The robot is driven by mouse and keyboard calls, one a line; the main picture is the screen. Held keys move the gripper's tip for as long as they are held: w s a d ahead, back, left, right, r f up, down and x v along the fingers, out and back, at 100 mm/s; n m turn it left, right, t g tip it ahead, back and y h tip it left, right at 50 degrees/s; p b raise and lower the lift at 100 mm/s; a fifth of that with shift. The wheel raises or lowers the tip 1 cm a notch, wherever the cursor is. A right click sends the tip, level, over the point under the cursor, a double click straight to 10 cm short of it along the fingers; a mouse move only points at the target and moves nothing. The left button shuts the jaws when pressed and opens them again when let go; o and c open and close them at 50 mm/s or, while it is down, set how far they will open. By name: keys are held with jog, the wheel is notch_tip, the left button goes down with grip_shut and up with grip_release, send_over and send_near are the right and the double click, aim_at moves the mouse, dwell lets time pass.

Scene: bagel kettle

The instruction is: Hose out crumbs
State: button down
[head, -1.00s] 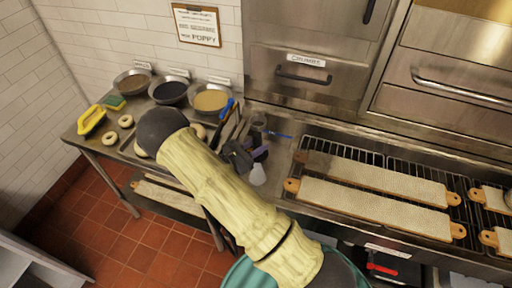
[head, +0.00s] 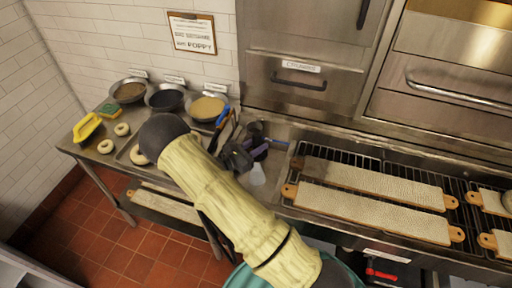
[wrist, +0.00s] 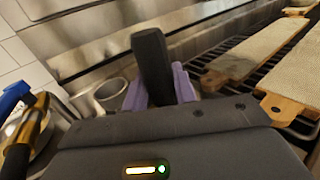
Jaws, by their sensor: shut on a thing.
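My gripper (head: 243,157) is above the counter's right end, beside the grill. In the wrist view its purple fingers (wrist: 160,88) are shut on a black upright handle (wrist: 152,55). What the handle belongs to is hidden. A pale translucent piece (head: 257,175) shows just below the gripper in the head view; I cannot tell whether it joins the handle. A steel drawer front labelled like "crumbs" (head: 299,81) is shut on the back wall. No loose crumbs can be made out.
Bagel boards (head: 375,207) lie on the grill rack at right. Seed bowls (head: 166,97), bagels (head: 105,146) and a yellow tool (head: 87,127) are on the left counter. A blue-and-yellow-handled tool (wrist: 22,130) stands close left of the gripper. A steel cup (wrist: 112,92) is behind it.

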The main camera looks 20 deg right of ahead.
jog(key=shift+w+d, duration=0.5)
jog(key=shift+w, duration=0.15)
jog(key=shift+w+d, duration=0.1)
jog(key=shift+w, duration=0.05)
dwell(0.4)
dwell(1.5)
